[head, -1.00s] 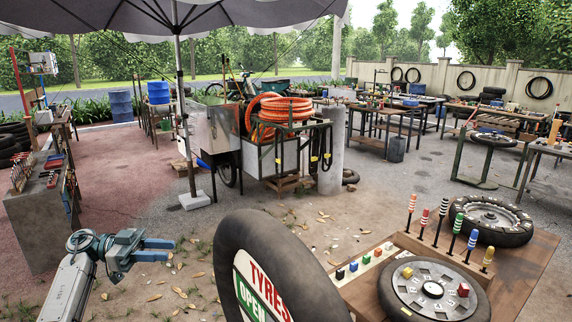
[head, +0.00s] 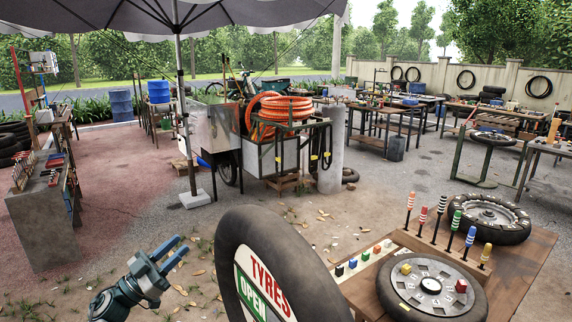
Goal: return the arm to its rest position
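My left gripper (head: 176,253) is at the lower left of the head view, on a grey and teal arm. Its two blue fingers stand apart with nothing between them. They point up and to the right, over open ground, left of the black tyre with the TYRES OPEN sign (head: 262,286). My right gripper and arm do not show in this view.
A wooden table (head: 522,262) at the lower right holds a wheel (head: 432,286), a second wheel (head: 488,217), striped-handled tools and small coloured blocks. The compressor cart (head: 290,150) with an orange hose stands in the middle. A workbench (head: 42,222) is at left. Leaf-strewn ground between is free.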

